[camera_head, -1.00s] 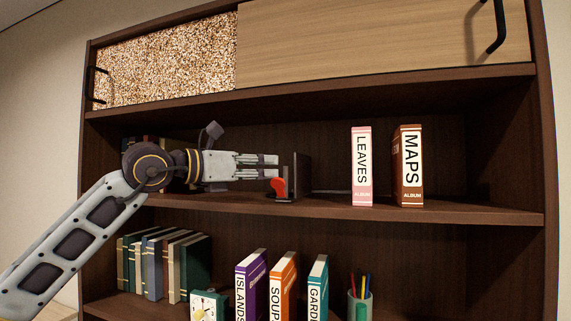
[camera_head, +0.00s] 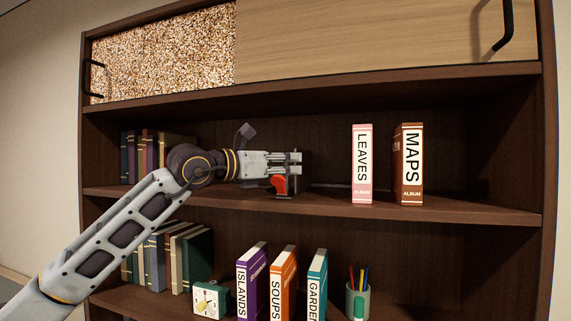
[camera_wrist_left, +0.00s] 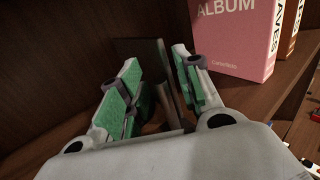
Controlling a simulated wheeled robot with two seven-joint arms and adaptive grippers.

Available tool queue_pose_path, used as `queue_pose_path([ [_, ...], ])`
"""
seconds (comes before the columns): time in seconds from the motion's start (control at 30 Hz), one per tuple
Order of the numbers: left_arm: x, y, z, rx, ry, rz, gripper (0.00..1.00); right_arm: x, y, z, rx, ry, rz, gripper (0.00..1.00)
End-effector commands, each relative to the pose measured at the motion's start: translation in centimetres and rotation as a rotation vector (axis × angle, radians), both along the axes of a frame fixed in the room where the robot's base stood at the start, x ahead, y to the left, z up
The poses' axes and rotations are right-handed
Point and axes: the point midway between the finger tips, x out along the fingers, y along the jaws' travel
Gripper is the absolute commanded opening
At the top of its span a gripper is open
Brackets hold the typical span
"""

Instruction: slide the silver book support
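The book support (camera_head: 304,166) stands on the middle shelf and looks dark grey rather than bright silver. It has an upright plate and a red part (camera_head: 279,184) low on its left side. My left gripper (camera_head: 296,162) reaches in from the left at the height of the plate and partly hides it. In the left wrist view, the fingers (camera_wrist_left: 155,85) are apart, with the dark plate (camera_wrist_left: 140,52) ahead and a narrow grey upright piece between them. I cannot tell whether a finger touches it. My right gripper is not in view.
To the right on the same shelf stand the pink LEAVES album (camera_head: 362,165) and the brown MAPS album (camera_head: 408,165), with bare shelf before them. Several books (camera_head: 140,157) stand behind my left arm. The shelf below holds books, a clock (camera_head: 210,300) and a pen cup (camera_head: 358,303).

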Motion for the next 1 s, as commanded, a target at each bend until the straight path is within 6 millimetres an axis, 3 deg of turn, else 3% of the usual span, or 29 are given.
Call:
queue_pose_path([
  [0.03,0.0,0.0,0.0,0.000,0.000,0.000,0.30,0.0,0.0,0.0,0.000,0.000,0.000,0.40],
  [0.27,0.0,0.1,0.0,0.000,0.000,0.001,0.00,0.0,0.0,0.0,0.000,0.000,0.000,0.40],
  [0.67,-0.1,-0.3,0.0,-0.001,-0.001,0.002,0.00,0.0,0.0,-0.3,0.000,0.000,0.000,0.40],
  [1.0,-1.2,-3.6,-0.1,-0.002,-0.003,-0.001,0.00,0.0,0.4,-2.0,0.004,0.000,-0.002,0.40],
])
